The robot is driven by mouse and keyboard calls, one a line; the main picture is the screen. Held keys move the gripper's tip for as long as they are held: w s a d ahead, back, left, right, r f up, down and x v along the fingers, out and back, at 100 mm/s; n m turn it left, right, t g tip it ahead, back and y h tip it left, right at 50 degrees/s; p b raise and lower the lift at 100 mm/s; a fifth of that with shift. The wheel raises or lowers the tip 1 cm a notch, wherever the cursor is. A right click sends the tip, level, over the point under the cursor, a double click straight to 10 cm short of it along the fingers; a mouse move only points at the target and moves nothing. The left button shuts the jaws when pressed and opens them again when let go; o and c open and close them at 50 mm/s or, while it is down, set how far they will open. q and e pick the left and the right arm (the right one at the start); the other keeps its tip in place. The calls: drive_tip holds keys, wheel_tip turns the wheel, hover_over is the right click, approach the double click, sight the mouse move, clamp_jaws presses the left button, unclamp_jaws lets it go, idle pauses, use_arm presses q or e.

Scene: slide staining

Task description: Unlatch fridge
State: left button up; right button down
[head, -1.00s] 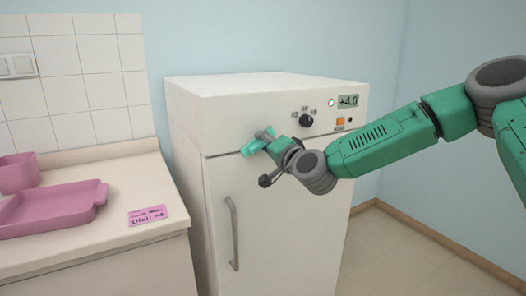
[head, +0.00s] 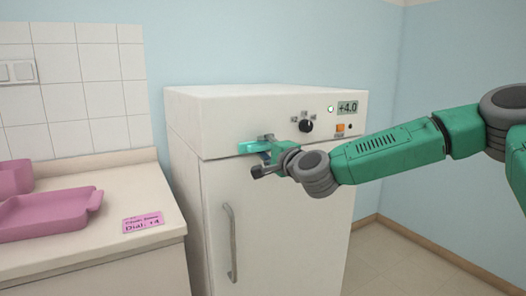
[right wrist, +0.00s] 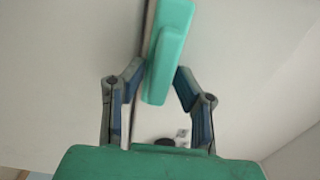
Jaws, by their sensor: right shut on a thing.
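The fridge (head: 290,215) is white and stands upright against the blue wall, its door shut in the head view. Its teal latch (head: 254,147) lies roughly level across the seam at the top of the door. My right gripper (head: 268,154) is shut on the latch and partly hides it. In the right wrist view the latch (right wrist: 168,45) is a teal bar between the two fingers of my right gripper (right wrist: 158,82). A grey vertical handle (head: 230,243) is on the left of the door. My left gripper is not in view.
Floor shows at the right.

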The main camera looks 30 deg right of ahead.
drive_tip(key=shift+d+f, duration=0.1)
drive_tip(key=shift+f, duration=0.15)
drive_tip(key=c, duration=1.5)
unclamp_jaws()
drive_tip(key=shift+d, duration=0.2)
drive_tip(key=shift+s, duration=0.1)
drive_tip(key=s, duration=1.1)
drive_tip(key=shift+s+d, duration=0.1)
drive_tip(key=shift+s, duration=0.3)
drive_tip(key=shift+f, duration=0.1)
